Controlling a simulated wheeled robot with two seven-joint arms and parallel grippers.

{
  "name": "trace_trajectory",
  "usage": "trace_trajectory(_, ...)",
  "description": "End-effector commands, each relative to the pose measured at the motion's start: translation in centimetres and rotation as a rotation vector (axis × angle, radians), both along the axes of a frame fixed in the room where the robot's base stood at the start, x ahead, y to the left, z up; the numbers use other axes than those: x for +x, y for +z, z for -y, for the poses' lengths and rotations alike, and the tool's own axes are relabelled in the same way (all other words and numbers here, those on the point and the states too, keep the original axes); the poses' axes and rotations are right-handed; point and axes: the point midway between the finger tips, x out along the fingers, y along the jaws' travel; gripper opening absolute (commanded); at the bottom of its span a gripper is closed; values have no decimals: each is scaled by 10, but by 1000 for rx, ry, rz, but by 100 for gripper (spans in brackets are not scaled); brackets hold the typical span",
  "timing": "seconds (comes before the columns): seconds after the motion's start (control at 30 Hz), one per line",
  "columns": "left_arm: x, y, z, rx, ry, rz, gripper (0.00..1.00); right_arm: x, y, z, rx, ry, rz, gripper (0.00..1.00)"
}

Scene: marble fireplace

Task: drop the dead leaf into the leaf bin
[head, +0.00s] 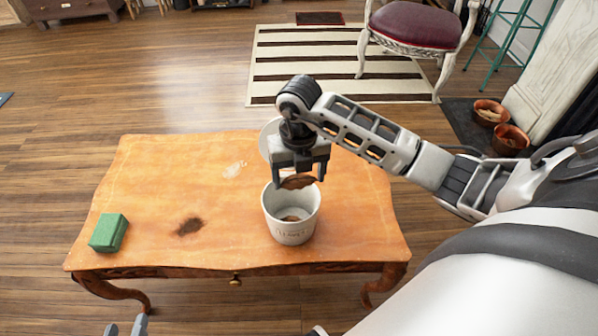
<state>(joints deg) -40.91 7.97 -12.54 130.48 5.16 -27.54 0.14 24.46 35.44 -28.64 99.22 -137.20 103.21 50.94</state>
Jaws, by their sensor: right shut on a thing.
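My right gripper (300,174) is shut on a brown, curled dead leaf (297,182). It holds the leaf just above the far part of the mouth of a white round bin with lettering on its front, the leaf bin (290,232). The bin stands upright near the front edge of the orange wooden table (150,185). Something small and brown lies inside the bin. My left gripper (125,327) shows only as two grey fingertips, apart and empty, at the bottom edge of the view.
A green block (108,232) lies at the table's left front. A dark stain and a pale mark are on the tabletop. A white round thing (267,133) is partly hidden behind my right gripper. A striped rug and red-seated chair (420,24) stand beyond.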

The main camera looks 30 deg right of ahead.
Motion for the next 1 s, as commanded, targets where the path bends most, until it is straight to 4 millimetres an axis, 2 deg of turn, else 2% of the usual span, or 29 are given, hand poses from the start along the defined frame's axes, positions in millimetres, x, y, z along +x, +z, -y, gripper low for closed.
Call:
trace_trajectory(0.23,-3,2,0,1,-5,0,36,0,-1,0,0,1,0,54)
trace_trajectory(0.27,-4,1,1,2,-6,-1,36,0,-1,0,0,1,0,78)
trace_trajectory(0.33,-4,1,1,1,-6,-2,36,0,-1,0,0,1,1,97)
trace_trajectory(0.37,-4,1,1,1,-6,-3,36,0,-1,0,0,1,1,100)
trace_trajectory(0.67,-5,0,1,2,-7,-8,36,1,5,0,0,1,3,100)
trace_trajectory(0.83,-5,2,1,2,-7,-14,36,1,33,0,-1,2,7,100)
trace_trajectory(1.0,-3,4,1,4,-6,-18,36,2,76,0,-1,2,7,100)
